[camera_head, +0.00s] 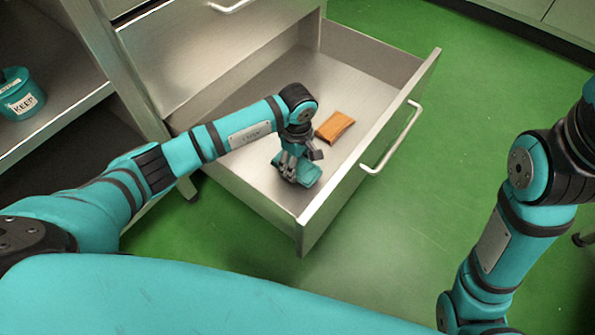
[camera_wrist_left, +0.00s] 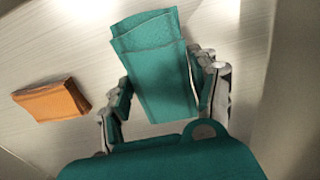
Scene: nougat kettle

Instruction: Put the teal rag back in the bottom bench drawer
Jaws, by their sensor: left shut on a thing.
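The bottom bench drawer (camera_head: 262,204) is pulled out, and its metal floor shows in the head view. My left gripper (camera_head: 297,167) reaches down inside it, near the front left. It is shut on the teal rag (camera_head: 308,173), a folded cloth that also shows between the fingers in the left wrist view (camera_wrist_left: 158,75). The rag is at or just above the drawer floor; I cannot tell whether it touches. My right arm shows at the right edge of the head view, but its gripper is not in view.
A teal pot labelled KEEP (camera_head: 22,95) stands on a shelf at the left. Green floor is clear beyond the drawer.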

